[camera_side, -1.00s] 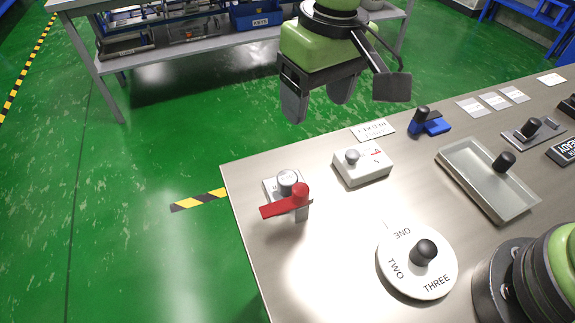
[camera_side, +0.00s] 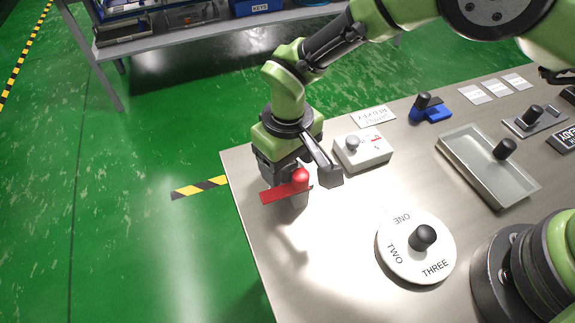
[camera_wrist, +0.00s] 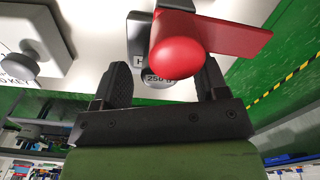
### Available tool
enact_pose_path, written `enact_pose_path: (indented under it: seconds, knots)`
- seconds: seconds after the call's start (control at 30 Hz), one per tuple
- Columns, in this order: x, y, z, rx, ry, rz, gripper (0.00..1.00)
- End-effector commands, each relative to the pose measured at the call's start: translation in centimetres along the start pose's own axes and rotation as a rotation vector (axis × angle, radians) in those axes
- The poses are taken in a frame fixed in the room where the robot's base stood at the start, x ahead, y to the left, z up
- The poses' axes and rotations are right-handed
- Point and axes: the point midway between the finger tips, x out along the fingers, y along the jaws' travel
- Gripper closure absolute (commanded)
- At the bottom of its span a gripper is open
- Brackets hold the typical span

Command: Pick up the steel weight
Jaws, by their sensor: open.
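The steel weight (camera_wrist: 156,80), marked 250 g, shows in the wrist view between the two fingers of my gripper (camera_wrist: 164,78). The red knob and flag (camera_wrist: 190,37) cover part of it in that view. In the side view my gripper (camera_side: 280,175) is lowered over the weight's place at the table's left corner, and the weight is hidden there behind the gripper and the red flag (camera_side: 280,193). My gripper is open, with a finger on either side of the weight. I cannot tell whether either finger touches it.
The red flag stands close in front of my gripper. A white box with a grey knob (camera_side: 362,149) is just to the right. A white dial (camera_side: 416,250), a grey tray (camera_side: 486,170) and a blue clamp-like part (camera_side: 429,110) are farther right. The table's left edge is close.

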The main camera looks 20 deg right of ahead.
Motion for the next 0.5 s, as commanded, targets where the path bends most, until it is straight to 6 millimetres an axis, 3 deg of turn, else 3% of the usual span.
enact_pose_path:
  seconds: [0.1, 0.33, 0.5]
  knots:
    - [0.96, 0.01, 0.02, 0.0, 0.0, 0.0, 0.33]
    - [1.0, -0.01, -0.01, 0.0, 0.002, -0.001, 0.33]
    - [0.99, -0.01, 0.0, -0.001, 0.002, -0.001, 0.72]
